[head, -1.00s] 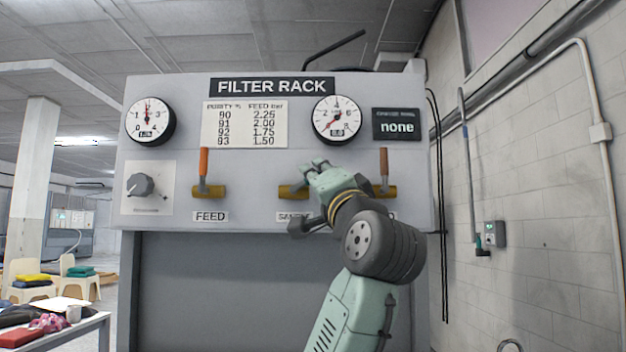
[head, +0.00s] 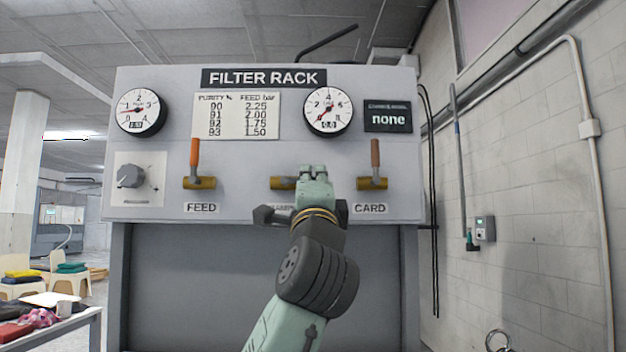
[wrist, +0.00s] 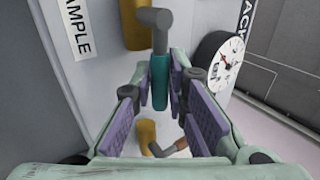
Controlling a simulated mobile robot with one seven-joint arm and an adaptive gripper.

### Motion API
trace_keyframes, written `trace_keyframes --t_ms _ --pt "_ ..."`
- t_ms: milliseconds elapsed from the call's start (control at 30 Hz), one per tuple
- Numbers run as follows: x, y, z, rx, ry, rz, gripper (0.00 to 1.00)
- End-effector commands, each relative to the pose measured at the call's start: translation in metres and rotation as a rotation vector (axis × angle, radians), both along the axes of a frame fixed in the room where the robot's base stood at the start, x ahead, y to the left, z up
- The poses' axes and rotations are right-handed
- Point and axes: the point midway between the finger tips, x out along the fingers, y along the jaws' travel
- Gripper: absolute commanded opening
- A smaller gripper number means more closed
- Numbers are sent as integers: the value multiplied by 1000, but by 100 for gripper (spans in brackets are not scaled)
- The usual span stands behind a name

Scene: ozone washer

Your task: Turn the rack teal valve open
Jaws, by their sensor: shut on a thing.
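The teal valve handle (wrist: 160,85) shows in the wrist view, joined to a grey stem (wrist: 156,22) in front of a brass valve body (wrist: 137,25). My gripper (wrist: 164,98) has its purple pads on both sides of the handle and is shut on it. By the label's direction, the handle lies sideways, pointing right along the panel. In the head view my gripper (head: 314,170) is at the middle valve (head: 283,183), just right of its brass body, and hides the handle. It also partly covers the label below that valve.
Two gauges (head: 141,111) (head: 328,110) and a grey knob (head: 131,176) are on the panel. A wall (head: 530,170) stands right.

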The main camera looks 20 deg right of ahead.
Motion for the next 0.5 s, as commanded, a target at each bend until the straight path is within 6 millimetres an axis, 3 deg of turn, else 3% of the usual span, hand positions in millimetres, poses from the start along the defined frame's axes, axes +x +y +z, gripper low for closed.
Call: trace_keyframes --t_ms 333,367,500 --pt "0 -1 -1 4 0 -2 0" --pt "0 -1 -1 4 0 -2 15" --pt "0 -1 -1 3 0 -1 24"
